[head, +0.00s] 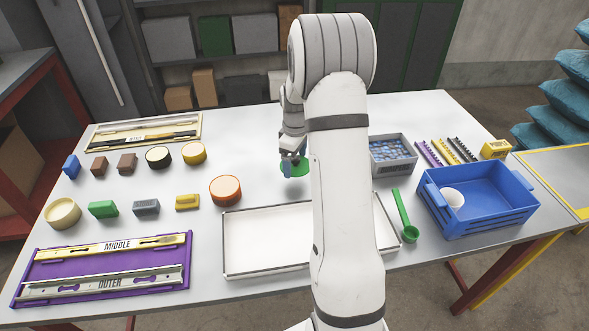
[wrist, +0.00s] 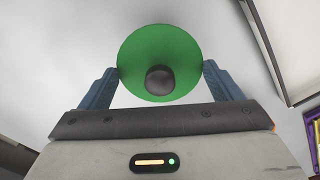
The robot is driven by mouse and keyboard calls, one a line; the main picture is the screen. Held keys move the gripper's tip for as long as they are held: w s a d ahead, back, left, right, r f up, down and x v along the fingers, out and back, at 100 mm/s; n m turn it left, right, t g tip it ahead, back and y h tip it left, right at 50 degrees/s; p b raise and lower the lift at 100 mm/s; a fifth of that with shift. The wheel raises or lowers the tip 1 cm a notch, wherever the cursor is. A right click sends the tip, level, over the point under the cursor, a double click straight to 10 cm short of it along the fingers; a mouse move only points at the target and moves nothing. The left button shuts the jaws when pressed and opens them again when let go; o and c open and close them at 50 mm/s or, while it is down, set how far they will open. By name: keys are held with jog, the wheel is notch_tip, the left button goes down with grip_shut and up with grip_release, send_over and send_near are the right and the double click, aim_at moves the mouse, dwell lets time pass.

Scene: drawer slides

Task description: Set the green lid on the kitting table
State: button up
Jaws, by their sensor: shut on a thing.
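The green lid (wrist: 160,40) is a round green disc with a dark round knob. My gripper (wrist: 160,78) is shut on it, with one blue finger at each side of the disc in the wrist view. In the head view the lid (head: 298,168) is partly hidden by my arm and my gripper (head: 290,166). It is behind the white tray, over the kitting table (head: 255,135), a pale grey top. A soft shadow lies on the table in front of the lid, so it looks held a little above the surface.
A white tray (head: 265,272) lies in front, partly behind my arm. A grey bin of blue pieces (head: 392,172), a green scoop (head: 402,215) and a blue crate (head: 480,225) are right. Table around the lid is clear.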

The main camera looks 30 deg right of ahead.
aim_at(297, 169)
jog(key=shift+s+d+f, duration=0.1)
jog(key=shift+f, duration=0.9)
jog(key=shift+s+d+f, duration=0.1)
jog(key=shift+f, duration=0.9)
jog(key=shift+f, duration=0.1)
jog(key=o, duration=0.8)
